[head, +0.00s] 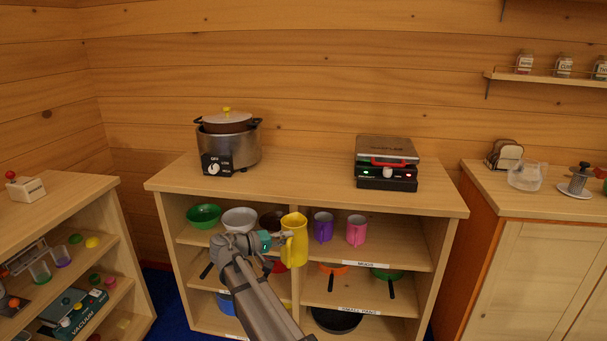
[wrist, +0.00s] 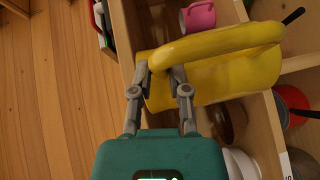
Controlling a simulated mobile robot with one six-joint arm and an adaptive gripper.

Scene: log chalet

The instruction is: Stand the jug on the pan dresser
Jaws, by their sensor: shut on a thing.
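The yellow jug (head: 295,238) is upright in the head view, in front of the dresser's upper shelf and below its top board. My gripper (head: 279,241) is shut on the jug's handle, on the left side of the jug. In the wrist view the jug (wrist: 215,85) fills the upper right, with its handle between the fingers of my gripper (wrist: 165,82). The pan dresser (head: 310,192) is a pale wooden open-shelf unit. Its top has a wide bare stretch between a cooker and a grill. The jug and arm hide part of its shelves.
A pot cooker (head: 229,145) stands at the top's left, a contact grill (head: 386,163) at its right. Bowls, a purple mug (head: 323,226) and a pink mug (head: 356,230) fill the upper shelf; pans (head: 336,319) lie below. A cabinet (head: 540,240) stands at right, a shelf unit (head: 75,210) at left.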

